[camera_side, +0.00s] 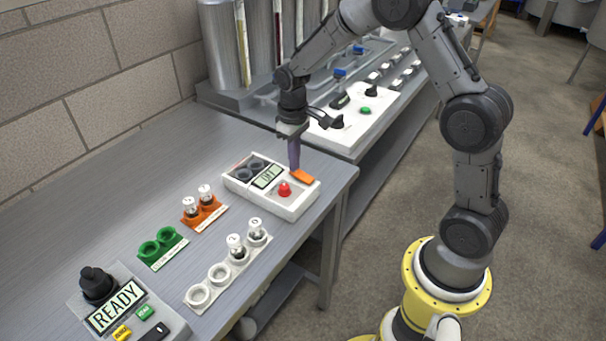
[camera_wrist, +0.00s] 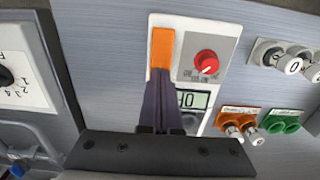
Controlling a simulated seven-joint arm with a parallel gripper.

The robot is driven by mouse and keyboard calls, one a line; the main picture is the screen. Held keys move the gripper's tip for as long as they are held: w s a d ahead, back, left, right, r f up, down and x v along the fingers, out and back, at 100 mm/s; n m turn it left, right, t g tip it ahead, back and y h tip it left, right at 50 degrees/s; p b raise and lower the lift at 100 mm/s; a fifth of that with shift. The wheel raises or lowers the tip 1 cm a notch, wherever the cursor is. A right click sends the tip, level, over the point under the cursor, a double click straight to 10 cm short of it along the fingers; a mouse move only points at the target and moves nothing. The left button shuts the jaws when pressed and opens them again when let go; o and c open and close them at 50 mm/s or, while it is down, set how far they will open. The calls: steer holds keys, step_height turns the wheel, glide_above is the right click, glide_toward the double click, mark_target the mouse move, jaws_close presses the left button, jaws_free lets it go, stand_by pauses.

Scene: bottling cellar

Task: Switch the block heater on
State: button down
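The block heater (camera_side: 270,187) is a white box near the right edge of the steel bench, with dark wells, a small display (camera_side: 267,177) and a red knob (camera_side: 284,189). The knob also shows in the wrist view (camera_wrist: 206,62), on a grey plate with small lettering I cannot read. The display (camera_wrist: 192,100) is partly hidden by my fingers. An orange piece (camera_side: 303,177) is at the heater's right end. My gripper (camera_side: 295,167) points down with its purple fingers together, their tips at the orange piece (camera_wrist: 162,46). I cannot tell whether they touch it.
An orange rack (camera_side: 205,217) with capped vials, a green rack (camera_side: 162,250) and a white rack (camera_side: 225,270) stand left of the heater. A READY console (camera_side: 125,310) is at front left. A white panel (camera_side: 358,120) with a green button is behind.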

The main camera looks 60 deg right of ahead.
steer(key=shift+f, duration=0.45)
steer(key=shift+r, duration=3.05)
steer(key=shift+a+r, duration=0.15)
steer(key=shift+r, duration=0.2)
steer(key=s+a+r+t, duration=0.25)
steer(key=s+r, duration=0.25)
steer(key=r, duration=0.3)
steer(key=s+a+r+t, duration=0.2)
steer(key=s+a+r, duration=0.1)
steer(key=s+r, duration=0.35)
steer(key=s+a+f+t, duration=0.1)
steer(key=s+f, duration=0.2)
steer(key=s, duration=1)
steer(key=shift+s+a, duration=0.2)
steer(key=shift+s, duration=0.05)
